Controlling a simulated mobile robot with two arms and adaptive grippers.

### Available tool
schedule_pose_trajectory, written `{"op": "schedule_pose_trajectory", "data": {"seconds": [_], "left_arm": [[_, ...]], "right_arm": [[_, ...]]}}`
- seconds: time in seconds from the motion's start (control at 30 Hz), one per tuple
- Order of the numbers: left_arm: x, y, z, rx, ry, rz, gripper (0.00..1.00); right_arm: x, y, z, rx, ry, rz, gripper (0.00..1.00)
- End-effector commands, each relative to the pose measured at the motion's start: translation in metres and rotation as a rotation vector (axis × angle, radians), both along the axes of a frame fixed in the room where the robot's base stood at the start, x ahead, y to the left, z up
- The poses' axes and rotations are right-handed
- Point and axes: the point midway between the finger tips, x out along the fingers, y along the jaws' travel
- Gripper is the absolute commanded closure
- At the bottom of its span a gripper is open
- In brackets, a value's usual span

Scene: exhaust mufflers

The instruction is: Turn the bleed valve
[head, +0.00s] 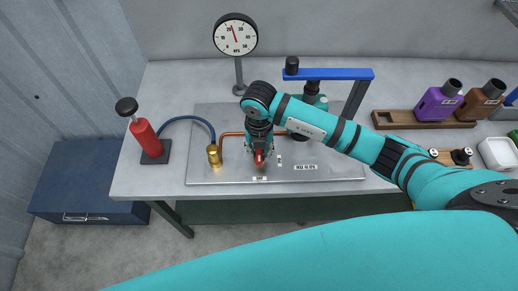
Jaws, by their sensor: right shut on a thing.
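The bleed valve shows as a small red handle (259,157) on the metal plate (215,175), near the plate's front edge. My right gripper (259,150) comes down over it from above and is shut on the red handle. The gripper and wrist hide most of the valve body. A copper pipe (232,134) runs behind the gripper. A small label (260,178) lies in front of the valve. My left gripper is not in view.
A pressure gauge (235,35) stands behind the plate. A red hand pump (146,137) with a blue hose is at left, ending at a brass fitting (214,155). A blue-topped frame (328,74) stands behind my right arm. Colored mufflers (438,102) sit in a wooden rack (400,119) at right.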

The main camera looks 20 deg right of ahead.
Motion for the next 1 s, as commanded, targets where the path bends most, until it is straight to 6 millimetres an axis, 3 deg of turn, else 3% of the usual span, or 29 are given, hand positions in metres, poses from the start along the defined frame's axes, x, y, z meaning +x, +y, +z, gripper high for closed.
{"op": "schedule_pose_trajectory", "data": {"seconds": [0.47,1.0], "left_arm": [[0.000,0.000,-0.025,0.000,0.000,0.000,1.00],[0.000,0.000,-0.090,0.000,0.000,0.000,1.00]], "right_arm": [[0.001,-0.001,-0.003,-0.002,-0.003,0.192,1.00],[0.001,0.000,-0.005,-0.002,-0.004,0.699,1.00]]}}
